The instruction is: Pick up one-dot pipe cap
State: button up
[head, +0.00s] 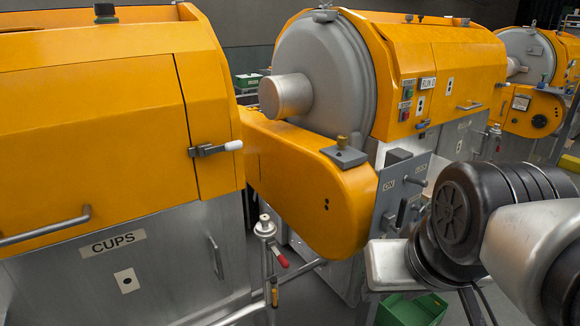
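I cannot make out a cap marked with one dot for certain. A pale fitting with a small knob on top (265,226) stands upright on a thin pipe, between the CUPS cabinet and the middle machine; no dot is readable on it. A small brass-coloured knob (342,142) stands on a grey plate on the middle machine's orange arm cover. My arm fills the lower right, its black joint and pale links hiding what is behind. The fingers of my gripper are not visible, and nothing held shows.
An orange machine with a grey cabinet labelled CUPS (115,243) stands at left. The middle orange machine (440,60) has a grey drum and a switch panel (395,195). A red-handled valve (282,260) sits by the pipe. A green bin (410,309) is on the floor.

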aim_at(265, 227)
jog(key=i+l+u, duration=0.35)
jog(key=i, duration=0.15)
jog(key=i+l+u, duration=0.35)
jog(key=i+j+z, duration=0.1)
